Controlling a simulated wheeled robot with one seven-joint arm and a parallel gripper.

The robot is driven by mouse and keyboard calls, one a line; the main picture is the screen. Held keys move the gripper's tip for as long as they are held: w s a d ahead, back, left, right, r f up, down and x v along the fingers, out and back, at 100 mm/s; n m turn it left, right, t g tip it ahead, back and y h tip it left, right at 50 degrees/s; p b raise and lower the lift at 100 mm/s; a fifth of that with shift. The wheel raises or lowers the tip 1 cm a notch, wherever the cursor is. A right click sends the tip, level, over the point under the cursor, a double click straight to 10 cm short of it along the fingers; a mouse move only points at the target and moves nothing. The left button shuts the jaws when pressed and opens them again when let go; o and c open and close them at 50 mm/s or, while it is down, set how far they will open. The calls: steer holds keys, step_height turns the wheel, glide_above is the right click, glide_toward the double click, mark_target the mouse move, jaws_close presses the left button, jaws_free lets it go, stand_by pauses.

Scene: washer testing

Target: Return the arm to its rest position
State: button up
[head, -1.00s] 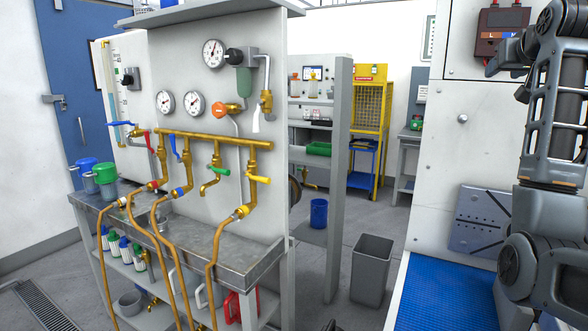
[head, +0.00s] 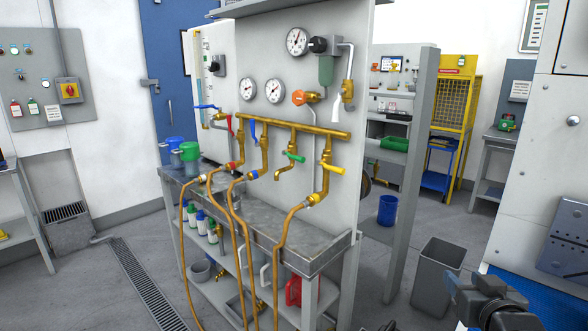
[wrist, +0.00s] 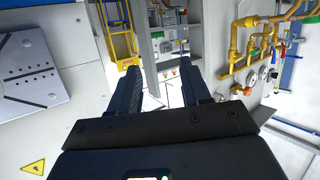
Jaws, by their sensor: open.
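My gripper (wrist: 163,82) shows in the wrist view with its two dark fingers spread apart. Nothing is between the fingers. The wrist view looks past them at the floor and room, which appear turned over. In the head view, part of my dark arm (head: 490,302) shows at the lower right corner. Most of the arm is out of that view, and I cannot make out the gripper's fingers there.
The valve panel (head: 300,220) with brass pipes and hoses stands on a metal bench. A grey bin (head: 437,278) stands near my arm. A white cabinet (head: 540,150) is at the right; its grey plate (wrist: 35,70) shows in the wrist view. Open floor (head: 110,245) lies left.

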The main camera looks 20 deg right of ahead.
steer(key=s+a+f+n+t+y, duration=0.1)
steer(key=s+a+f+y, duration=0.1)
steer(key=s+a+f, duration=0.4)
steer(key=s+a+f+n+y, duration=0.1)
steer(key=s+a+n, duration=0.1)
steer(key=s+a, duration=0.75)
steer(key=s+a+r+n+y, duration=0.1)
steer(key=s+a, duration=0.3)
steer(key=s, duration=0.4)
steer(key=s+a+r+n+y, duration=0.1)
steer(key=s+a+r+y, duration=0.2)
steer(key=s, duration=0.6)
steer(key=shift+s+a+r+t, duration=0.2)
steer(key=shift+a+r+t, duration=0.2)
steer(key=shift+a+r, duration=0.5)
steer(key=shift+a+f, duration=0.15)
steer(key=shift+c, duration=0.2)
